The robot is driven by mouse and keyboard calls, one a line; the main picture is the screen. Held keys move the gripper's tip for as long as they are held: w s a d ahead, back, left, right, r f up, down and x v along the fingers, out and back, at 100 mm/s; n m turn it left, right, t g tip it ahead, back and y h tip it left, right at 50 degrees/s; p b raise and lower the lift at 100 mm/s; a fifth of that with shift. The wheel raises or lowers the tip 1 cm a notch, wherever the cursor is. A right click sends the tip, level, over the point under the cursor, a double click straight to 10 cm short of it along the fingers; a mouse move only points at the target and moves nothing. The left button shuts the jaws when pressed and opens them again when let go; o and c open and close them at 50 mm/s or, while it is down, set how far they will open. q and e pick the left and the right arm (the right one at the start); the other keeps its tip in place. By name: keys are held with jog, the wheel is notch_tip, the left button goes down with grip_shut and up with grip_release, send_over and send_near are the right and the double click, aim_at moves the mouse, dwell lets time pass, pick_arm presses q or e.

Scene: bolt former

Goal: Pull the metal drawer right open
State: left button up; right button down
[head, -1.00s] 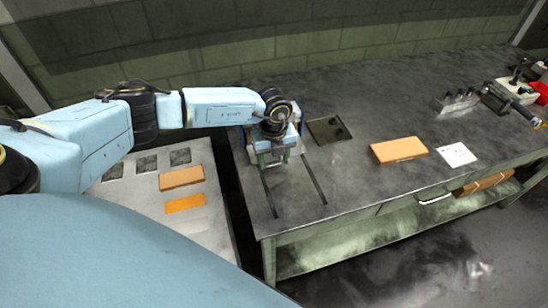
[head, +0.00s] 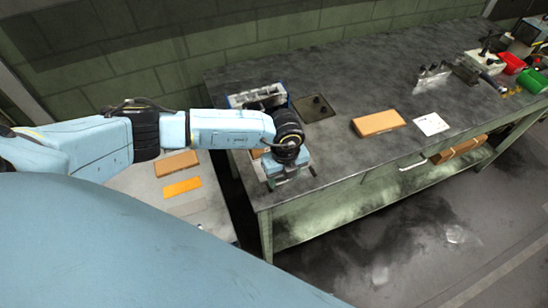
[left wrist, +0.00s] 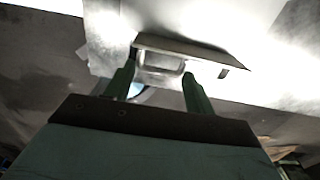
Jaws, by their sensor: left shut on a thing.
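The metal drawer (left wrist: 205,50) shows in the left wrist view as a bright metal front with a small handle (left wrist: 160,62). My left gripper (left wrist: 160,80) has its two green fingers on either side of this handle and is shut on it. In the head view my left gripper (head: 288,181) points down near the front edge of the grey bench. My wrist hides most of the drawer there, so how far it is out is hard to tell. A blue-framed metal housing (head: 258,95) stands behind the wrist. My right gripper is out of view.
On the bench (head: 340,150) lie an orange-brown block (head: 378,123), a white card (head: 431,124) and a dark square plate (head: 313,108). A lower side table (head: 140,184) with orange pieces stands left, across a narrow gap. The floor in front is clear.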

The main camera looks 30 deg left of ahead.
pick_arm(q)
jog(key=shift+s+d+r+p, duration=0.1)
jog(key=shift+s+d+p, duration=0.15)
jog(key=shift+s+d, duration=0.35)
jog(key=shift+s+d+p, duration=0.2)
jog(key=shift+s+d, duration=0.05)
jog(key=shift+d, duration=0.5)
jog(key=o, duration=1)
jog(key=shift+d, duration=0.1)
jog(key=shift+o, duration=0.9)
jog(key=shift+s, duration=0.1)
jog(key=shift+r, duration=0.25)
notch_tip(320, 180, up, 13)
jog(key=shift+b, duration=0.3)
